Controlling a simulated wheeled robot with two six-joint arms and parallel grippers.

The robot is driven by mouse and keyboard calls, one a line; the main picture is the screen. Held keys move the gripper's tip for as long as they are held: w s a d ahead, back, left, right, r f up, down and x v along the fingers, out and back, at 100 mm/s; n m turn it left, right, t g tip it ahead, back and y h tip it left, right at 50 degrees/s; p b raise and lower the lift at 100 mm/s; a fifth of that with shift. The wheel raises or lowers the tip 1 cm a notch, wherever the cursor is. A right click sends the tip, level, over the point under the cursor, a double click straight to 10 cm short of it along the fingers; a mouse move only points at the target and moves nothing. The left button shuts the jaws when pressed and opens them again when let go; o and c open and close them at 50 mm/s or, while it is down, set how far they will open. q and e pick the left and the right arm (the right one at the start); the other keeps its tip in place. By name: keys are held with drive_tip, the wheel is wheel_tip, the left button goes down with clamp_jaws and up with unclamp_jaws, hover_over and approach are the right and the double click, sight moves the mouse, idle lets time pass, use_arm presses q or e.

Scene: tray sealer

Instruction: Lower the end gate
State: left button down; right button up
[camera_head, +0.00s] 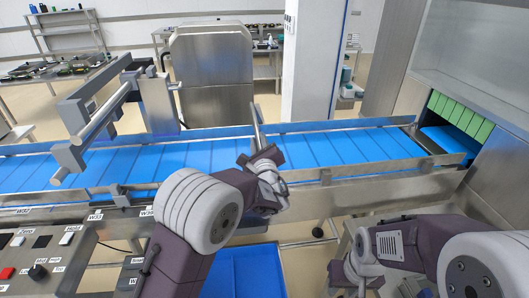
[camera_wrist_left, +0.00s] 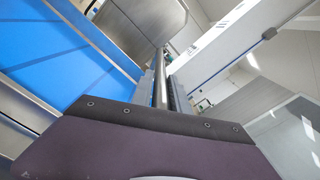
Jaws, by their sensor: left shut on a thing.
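A narrow grey metal bar (camera_head: 257,130), which looks like the end gate, stands up at a slight tilt by the blue conveyor (camera_head: 330,148). My left gripper (camera_head: 262,160) is at its lower part, over the belt, shut on it; the fingertips are small and partly hidden by my wrist. In the left wrist view the bar (camera_wrist_left: 162,78) runs away from between the dark jaws, with the blue belt to its left.
A grey frame (camera_head: 95,115) spans the belt at the left. Low metal rails (camera_head: 375,168) edge the conveyor. Green strips (camera_head: 462,115) hang at the machine opening on the right. A control panel (camera_head: 40,255) is at lower left, and a blue bin (camera_head: 250,275) sits below my left arm.

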use_arm(q)
drive_tip(key=shift+a+f+n+b, duration=0.15)
drive_tip(key=shift+a+n+b, duration=0.15)
drive_tip(key=shift+b, duration=0.2)
use_arm(e)
drive_tip(key=shift+f, duration=0.85)
use_arm(q)
drive_tip(key=c, duration=1.3)
unclamp_jaws()
use_arm(e)
drive_tip(key=shift+w, duration=0.1)
use_arm(q)
drive_tip(key=s, duration=0.3)
drive_tip(key=s+d+b, duration=0.1)
drive_tip(key=s, duration=0.2)
drive_tip(key=s+d, duration=0.1)
drive_tip(key=s, duration=0.1)
drive_tip(key=shift+s+b, duration=0.4)
use_arm(e)
drive_tip(key=shift+f, duration=0.9)
